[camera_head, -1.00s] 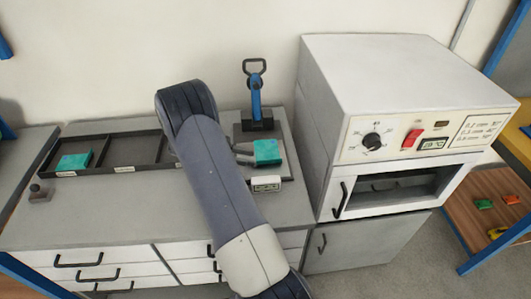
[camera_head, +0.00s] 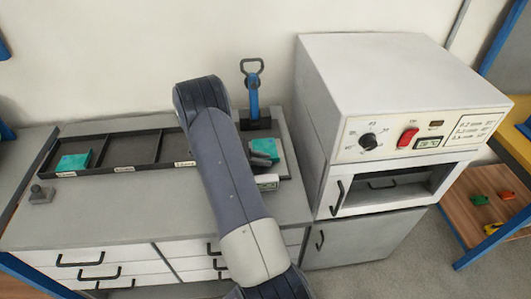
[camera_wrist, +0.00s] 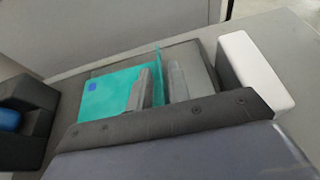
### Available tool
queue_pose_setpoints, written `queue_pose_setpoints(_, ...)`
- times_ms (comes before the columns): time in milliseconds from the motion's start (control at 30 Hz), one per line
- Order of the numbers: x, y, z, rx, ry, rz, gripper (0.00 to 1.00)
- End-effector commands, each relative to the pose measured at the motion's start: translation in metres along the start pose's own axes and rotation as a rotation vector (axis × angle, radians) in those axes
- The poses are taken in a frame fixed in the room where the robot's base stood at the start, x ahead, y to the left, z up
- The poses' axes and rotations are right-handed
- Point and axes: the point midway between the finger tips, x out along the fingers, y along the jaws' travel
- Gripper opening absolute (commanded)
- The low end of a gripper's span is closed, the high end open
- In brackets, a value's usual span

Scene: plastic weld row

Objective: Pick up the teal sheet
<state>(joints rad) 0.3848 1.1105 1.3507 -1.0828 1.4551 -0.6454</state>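A teal sheet (camera_head: 271,147) lies on a dark plate at the right of the counter, in front of a blue lever tool. In the wrist view the teal sheet (camera_wrist: 108,92) has a small blue mark and a thin edge standing up at its right side. My gripper (camera_wrist: 158,88) is open, with one finger on each side of that raised edge and gaps visible. In the head view my gripper (camera_head: 262,160) covers the sheet's front left part. Another teal sheet (camera_head: 73,161) lies in the left compartment of the black tray.
The blue lever tool (camera_head: 253,102) stands just behind the sheet. A small white box (camera_head: 267,182) sits in front of it. A white oven (camera_head: 400,90) rises close on the right.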

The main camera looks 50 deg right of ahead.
Motion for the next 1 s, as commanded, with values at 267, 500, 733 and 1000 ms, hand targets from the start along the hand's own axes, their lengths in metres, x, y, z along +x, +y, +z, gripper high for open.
queue_pose_setpoints(267, 0.000, 0.000, 0.000, 0.000, 0.000, 0.000, 0.00)
queue_pose_setpoints(500, 0.000, 0.000, 0.000, -0.001, 0.000, 0.000, 0.00)
queue_pose_setpoints(733, -0.003, 0.000, 0.007, 0.001, 0.001, 0.000, 0.00)
queue_pose_setpoints(1000, -0.021, 0.000, 0.049, 0.004, 0.002, 0.002, 0.00)
